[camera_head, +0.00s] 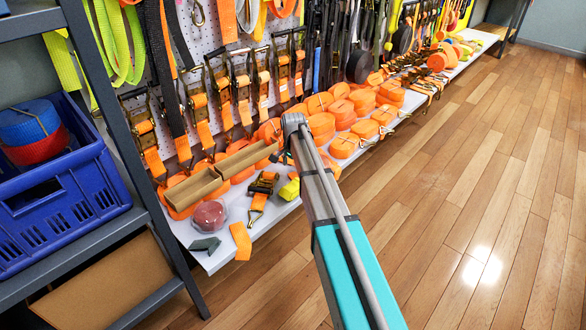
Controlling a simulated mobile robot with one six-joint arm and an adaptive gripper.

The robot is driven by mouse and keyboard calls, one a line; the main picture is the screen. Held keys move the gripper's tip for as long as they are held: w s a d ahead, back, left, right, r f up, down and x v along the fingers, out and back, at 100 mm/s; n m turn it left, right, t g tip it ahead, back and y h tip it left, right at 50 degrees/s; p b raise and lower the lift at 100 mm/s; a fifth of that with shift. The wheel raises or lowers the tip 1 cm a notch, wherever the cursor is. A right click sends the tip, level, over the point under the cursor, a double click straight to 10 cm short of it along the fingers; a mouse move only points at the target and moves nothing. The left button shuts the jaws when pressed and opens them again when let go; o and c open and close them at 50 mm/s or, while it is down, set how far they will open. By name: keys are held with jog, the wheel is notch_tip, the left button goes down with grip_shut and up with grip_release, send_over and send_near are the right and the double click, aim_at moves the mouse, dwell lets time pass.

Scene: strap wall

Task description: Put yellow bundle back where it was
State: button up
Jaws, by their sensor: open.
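A small yellow bundle (290,189) lies on the white shelf, just left of my arm. Part of its right side may be hidden by the arm. An orange strap with a dark ratchet buckle (263,184) lies close to its left. My arm reaches in from the bottom right, and its visible end is above the shelf's orange rolls. I cannot make out my gripper or its fingers, so its distance from the yellow bundle does not show.
A tan divided tray (208,187), a reddish round roll (209,216) and several orange strap rolls (343,146) crowd the white shelf. Straps and ratchets hang on the pegboard behind. A blue crate (70,205) stands at left on a dark rack. The wooden floor (480,200) at right is clear.

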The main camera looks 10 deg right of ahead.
jog(key=shift+r+p, duration=1.25)
jog(key=shift+r, duration=0.3)
jog(key=s+n, duration=1)
jog(key=s, duration=1.9)
jog(key=shift+n, duration=0.4)
notch_tip(320, 180, up, 45)
jog(key=p, duration=4.5)
